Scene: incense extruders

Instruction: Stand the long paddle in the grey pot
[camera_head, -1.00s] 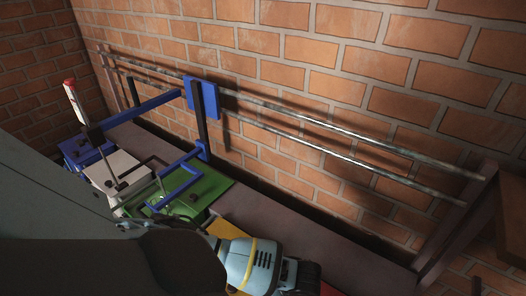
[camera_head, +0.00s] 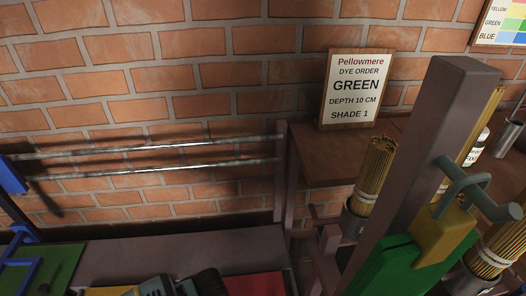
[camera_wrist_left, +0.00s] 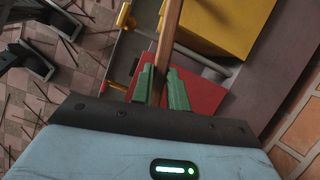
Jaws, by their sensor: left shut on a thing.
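In the left wrist view my left gripper (camera_wrist_left: 163,90) has its green fingertips shut on a long wooden stick (camera_wrist_left: 170,38), which looks like the paddle's handle. The stick runs up out of the frame, and its ends are hidden. In the head view part of my left arm shows at the bottom edge; its fingertips and the stick are not visible there. I cannot surely pick out the grey pot. A grey metal cup (camera_head: 508,138) stands at the far right of the head view. My right gripper is not identifiable in either view.
Metal cans of incense sticks (camera_head: 375,165) stand at the right, near a dark post with a green and yellow clamp (camera_head: 440,235). A dye-order sign (camera_head: 355,88) stands behind. Two metal rails (camera_head: 150,160) run along the brick wall. The grey bench (camera_head: 180,257) has clear room.

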